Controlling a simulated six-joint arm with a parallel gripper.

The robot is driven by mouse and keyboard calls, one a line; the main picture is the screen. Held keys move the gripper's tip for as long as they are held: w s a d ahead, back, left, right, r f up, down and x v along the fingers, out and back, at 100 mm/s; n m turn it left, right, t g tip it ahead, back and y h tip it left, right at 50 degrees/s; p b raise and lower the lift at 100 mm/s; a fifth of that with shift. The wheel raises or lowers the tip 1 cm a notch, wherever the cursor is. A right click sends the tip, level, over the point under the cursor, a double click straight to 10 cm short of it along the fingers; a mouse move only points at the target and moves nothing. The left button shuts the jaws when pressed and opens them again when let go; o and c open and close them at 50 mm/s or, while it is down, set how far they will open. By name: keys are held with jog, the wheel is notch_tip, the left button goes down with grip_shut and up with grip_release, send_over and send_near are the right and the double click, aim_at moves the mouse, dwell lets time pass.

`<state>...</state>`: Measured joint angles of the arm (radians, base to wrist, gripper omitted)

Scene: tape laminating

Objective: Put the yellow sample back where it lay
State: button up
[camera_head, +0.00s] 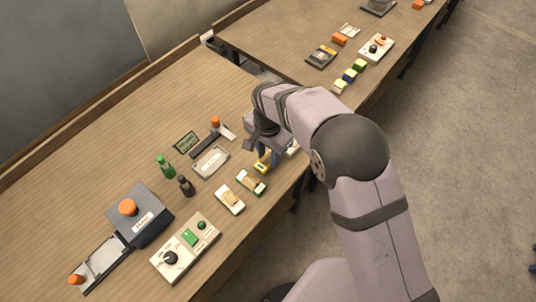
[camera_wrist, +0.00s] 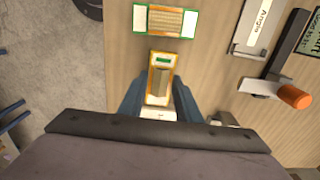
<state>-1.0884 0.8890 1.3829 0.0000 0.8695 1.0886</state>
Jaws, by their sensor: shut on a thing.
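The yellow sample (camera_wrist: 161,87) is a small yellow-edged plate with a beige block and a green strip on it. It sits between the blue fingers of my gripper (camera_wrist: 160,98), which is shut on it. In the head view the yellow sample (camera_head: 262,166) shows just below my gripper (camera_head: 267,156), near the table's front edge. I cannot tell whether it touches the table. A green-edged sample (camera_head: 251,182) lies close beside it, apart from it, and also shows in the wrist view (camera_wrist: 190,22). A paler sample (camera_head: 229,200) lies further left.
A grey labelled plate (camera_head: 211,162) and an orange-knobbed lever (camera_head: 206,145) lie behind the samples. A green bottle (camera_head: 165,168), a dark bottle (camera_head: 186,187), a dark box (camera_head: 143,222) and a button panel (camera_head: 186,247) stand left. A white object (camera_head: 292,148) is partly hidden behind my wrist.

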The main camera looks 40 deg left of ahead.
aim_at(268, 157)
jog(key=shift+f, duration=0.45)
jog(key=shift+f, duration=0.2)
jog(key=o, duration=1.1)
jog(key=shift+c, duration=0.2)
notch_tip(268, 157, up, 12)
jog(key=b, duration=0.3)
jog(key=shift+r+b, duration=0.2)
jog(key=shift+b, duration=0.15)
